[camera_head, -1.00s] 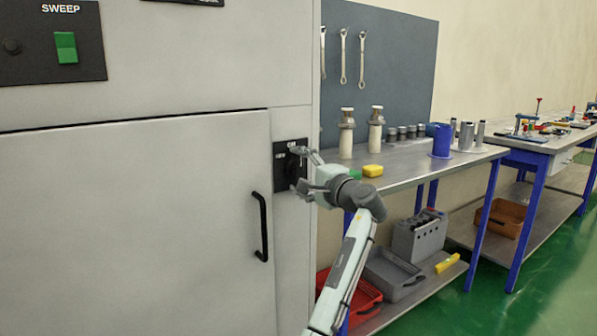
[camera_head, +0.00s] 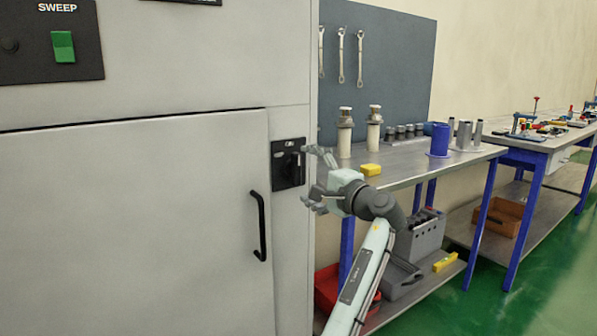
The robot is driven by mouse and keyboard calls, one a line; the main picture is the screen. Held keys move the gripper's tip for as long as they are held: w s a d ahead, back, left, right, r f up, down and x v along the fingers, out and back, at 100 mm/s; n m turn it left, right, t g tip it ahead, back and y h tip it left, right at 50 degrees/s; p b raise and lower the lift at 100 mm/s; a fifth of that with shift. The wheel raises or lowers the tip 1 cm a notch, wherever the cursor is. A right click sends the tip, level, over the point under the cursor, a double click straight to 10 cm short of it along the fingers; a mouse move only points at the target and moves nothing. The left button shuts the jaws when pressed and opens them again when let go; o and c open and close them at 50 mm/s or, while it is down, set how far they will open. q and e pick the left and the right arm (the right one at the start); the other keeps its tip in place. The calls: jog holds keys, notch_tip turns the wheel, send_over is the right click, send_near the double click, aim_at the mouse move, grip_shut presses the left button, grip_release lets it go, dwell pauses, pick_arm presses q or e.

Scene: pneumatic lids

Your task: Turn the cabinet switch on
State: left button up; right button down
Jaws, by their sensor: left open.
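The cabinet switch (camera_head: 296,167) is a dark rotary knob on a small black plate on the grey cabinet's (camera_head: 140,200) right-hand front strip. Its handle looks roughly upright, but it is small, and the white lettering above it is too small to read surely. My left gripper (camera_head: 311,178) is open and empty, just right of the switch plate, with its fingers pointing left toward it. A gap shows between the fingers and the knob. My right gripper is not in view.
A black door handle (camera_head: 260,226) sticks out below left of the switch. A green SWEEP switch (camera_head: 63,47) is at the upper left. A metal workbench (camera_head: 410,166) with a yellow block (camera_head: 370,170) and metal parts stands behind my arm.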

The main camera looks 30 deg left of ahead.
aim_at(299, 171)
pick_arm(q)
jog(key=v, duration=0.7)
jog(key=shift+d, duration=0.2)
jog(key=shift+s, duration=0.1)
jog(key=x, duration=1.2)
